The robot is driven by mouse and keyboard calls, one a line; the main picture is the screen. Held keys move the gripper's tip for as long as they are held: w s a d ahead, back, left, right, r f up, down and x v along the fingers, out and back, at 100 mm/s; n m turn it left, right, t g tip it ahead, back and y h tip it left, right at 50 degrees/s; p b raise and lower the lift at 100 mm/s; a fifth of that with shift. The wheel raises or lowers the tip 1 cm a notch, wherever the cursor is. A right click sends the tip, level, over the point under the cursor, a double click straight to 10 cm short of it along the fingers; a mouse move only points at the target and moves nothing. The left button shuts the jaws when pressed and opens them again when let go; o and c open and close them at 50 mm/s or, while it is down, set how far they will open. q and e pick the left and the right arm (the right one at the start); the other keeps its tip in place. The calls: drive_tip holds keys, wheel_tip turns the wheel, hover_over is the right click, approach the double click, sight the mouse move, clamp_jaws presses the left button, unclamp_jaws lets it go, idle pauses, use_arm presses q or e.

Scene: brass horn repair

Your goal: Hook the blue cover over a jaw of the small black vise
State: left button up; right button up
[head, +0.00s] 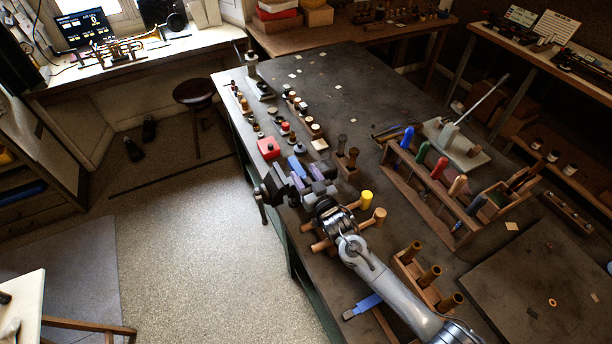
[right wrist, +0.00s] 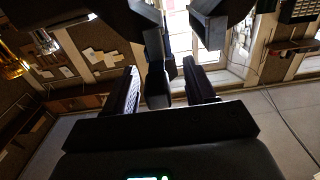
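The small black vise (head: 277,188) sits at the left edge of the dark bench, its handle hanging over the side. A blue cover-like piece (head: 297,167) lies by the vise's far side, with a purple-grey piece (head: 317,169) beside it. I cannot tell whether either is hooked over a jaw. My right gripper (head: 309,189) is low beside the vise, partly blocking it. In the right wrist view its two fingers (right wrist: 160,67) are apart. A dark upright piece (right wrist: 158,88) shows between them, with light gaps on both sides. My left gripper is not in view.
Wooden pegs, one yellow-tipped (head: 366,199), stand close to my right wrist. A red box (head: 269,147) and small jars lie beyond the vise. A tool rack (head: 430,185) stands to the right. A blue-handled tool (head: 364,306) lies near the front.

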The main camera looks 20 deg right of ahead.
drive_tip(key=shift+s+r+p, duration=0.1)
drive_tip(key=shift+s+p, duration=0.25)
drive_tip(key=shift+p, duration=0.1)
drive_tip(key=s+d+p, duration=0.1)
drive_tip(key=s+p, duration=0.5)
drive_tip(key=s, duration=0.4)
drive_tip(key=shift+p, duration=0.3)
drive_tip(key=shift+d, duration=0.1)
